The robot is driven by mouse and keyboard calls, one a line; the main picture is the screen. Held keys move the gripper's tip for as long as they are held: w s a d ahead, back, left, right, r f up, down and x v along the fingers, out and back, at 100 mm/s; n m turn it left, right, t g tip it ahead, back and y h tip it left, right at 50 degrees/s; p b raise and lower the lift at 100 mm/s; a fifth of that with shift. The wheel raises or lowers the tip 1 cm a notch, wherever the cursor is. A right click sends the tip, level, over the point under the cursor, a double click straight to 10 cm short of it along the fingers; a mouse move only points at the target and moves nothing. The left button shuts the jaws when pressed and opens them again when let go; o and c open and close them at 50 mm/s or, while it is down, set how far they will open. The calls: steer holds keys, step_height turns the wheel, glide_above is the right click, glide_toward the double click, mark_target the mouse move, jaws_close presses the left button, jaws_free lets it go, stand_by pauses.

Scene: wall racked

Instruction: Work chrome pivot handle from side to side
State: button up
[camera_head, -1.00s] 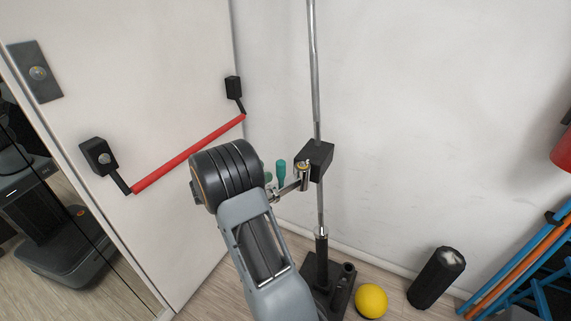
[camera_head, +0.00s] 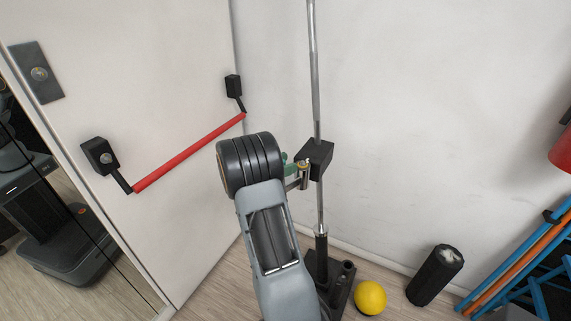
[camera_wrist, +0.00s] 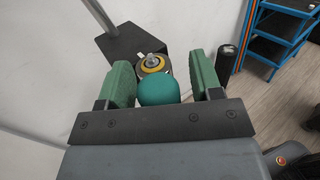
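The chrome pivot (camera_head: 304,176) sits at a black block (camera_head: 316,157) clamped on a tall metal pole. My gripper (camera_head: 290,170) is just left of it, its fingers partly hidden behind my wrist. In the wrist view, the teal rounded grip of the handle (camera_wrist: 158,91) lies between my two green fingers (camera_wrist: 160,74). It is close to the left finger, with a small gap on the right, so the gripper looks open around it. Beyond the grip are a yellow ring and chrome bolt (camera_wrist: 153,61), beside the black block (camera_wrist: 133,40). Most of the handle's arm is hidden.
A white door with a red push bar (camera_head: 188,151) is on the left. A blue rack (camera_head: 530,270) stands at the right. The wall behind the pole is clear.

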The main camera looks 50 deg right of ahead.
jaws_close()
stand_by(0.3)
steer(key=s+n+t, duration=0.1)
steer(key=t, duration=0.1)
steer(key=shift+s+n+t+h, duration=0.2)
steer(key=shift+n+t+h, duration=0.1)
steer(key=shift+n+h, duration=0.1)
steer(key=shift+s+d+n+t+b, duration=0.25)
steer(key=shift+s+n+t+b, duration=0.2)
steer(key=shift+s+t+b, duration=0.25)
steer(key=shift+s+d+n+t+b, duration=0.3)
steer(key=shift+s+n+t+b, duration=0.15)
steer(key=shift+s+t, duration=0.35)
steer(key=shift+s+d+n+t+b, duration=0.25)
steer(key=shift+s+n+t+b, duration=0.15)
steer(key=shift+s+t+b, duration=0.35)
steer(key=shift+s, duration=0.1)
